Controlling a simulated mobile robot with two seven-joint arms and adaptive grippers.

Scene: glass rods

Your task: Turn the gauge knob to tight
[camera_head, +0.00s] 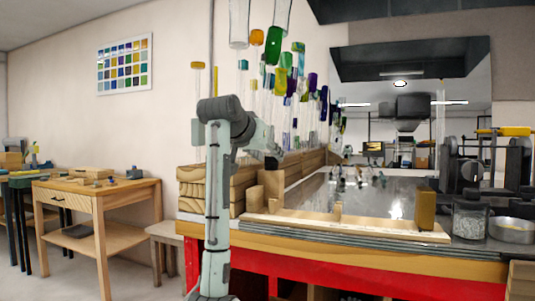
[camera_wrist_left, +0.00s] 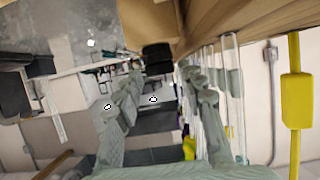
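I cannot make out a gauge knob for certain in either view. In the left wrist view a dark cylinder (camera_wrist_left: 157,58) shows beyond the fingertips, near a wooden surface; I cannot tell whether it is the knob. My left gripper (camera_wrist_left: 163,82) has its two grey fingers spread apart with nothing between them. In the head view my left arm rises in front of the bench, and its gripper (camera_head: 272,157) is small near the glass rods, partly hidden. My right gripper is not in view.
A red-fronted workbench (camera_head: 340,278) has a wooden strip (camera_head: 350,227), a brown block (camera_head: 425,210), a glass jar (camera_head: 469,220) and a metal bowl (camera_head: 511,230). Dark machinery (camera_head: 462,165) is at right, a wooden table (camera_head: 97,189) at left.

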